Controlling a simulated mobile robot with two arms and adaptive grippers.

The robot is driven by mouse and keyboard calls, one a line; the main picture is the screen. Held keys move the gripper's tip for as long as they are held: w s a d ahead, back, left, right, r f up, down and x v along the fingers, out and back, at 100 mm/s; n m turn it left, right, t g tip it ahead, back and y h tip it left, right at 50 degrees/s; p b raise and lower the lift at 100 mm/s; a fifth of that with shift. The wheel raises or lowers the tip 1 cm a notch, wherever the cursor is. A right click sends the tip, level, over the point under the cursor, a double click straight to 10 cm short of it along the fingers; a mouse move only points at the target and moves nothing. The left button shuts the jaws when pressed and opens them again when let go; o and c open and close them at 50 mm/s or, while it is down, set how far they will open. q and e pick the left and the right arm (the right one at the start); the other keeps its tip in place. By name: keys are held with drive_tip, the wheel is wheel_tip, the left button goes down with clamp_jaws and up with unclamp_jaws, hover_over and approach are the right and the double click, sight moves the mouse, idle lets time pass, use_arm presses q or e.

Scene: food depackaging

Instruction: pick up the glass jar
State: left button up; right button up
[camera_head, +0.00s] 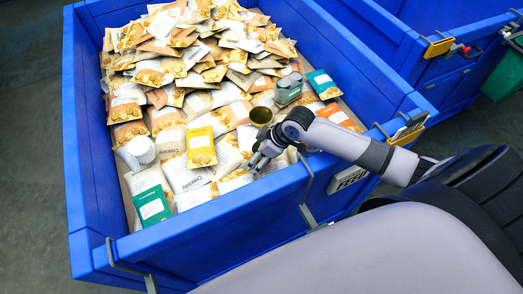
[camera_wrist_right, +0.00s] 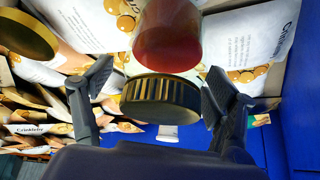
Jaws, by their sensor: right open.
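The glass jar (camera_wrist_right: 166,38) has dark red contents and a ribbed gold lid (camera_wrist_right: 160,98). In the right wrist view it lies among the packets, its lid towards my gripper. My right gripper (camera_wrist_right: 160,85) is open, with one finger on each side of the lid. Both fingers look apart from the jar. In the head view my right gripper (camera_head: 262,155) is low over the packets near the front wall of the bin; the jar cannot be made out there, probably hidden by the gripper. My left gripper is not in view.
The blue bin (camera_head: 200,245) is filled with pouches, piled highest at the back. A gold-rimmed can (camera_head: 261,116), a grey-lidded container (camera_head: 288,88), a white tub (camera_head: 141,149) and a green packet (camera_head: 152,206) lie around. The bin's front wall is close to my right gripper.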

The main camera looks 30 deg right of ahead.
drive_tip(key=shift+c, duration=0.4)
drive_tip(key=shift+r, duration=0.1)
drive_tip(key=c, duration=1.5)
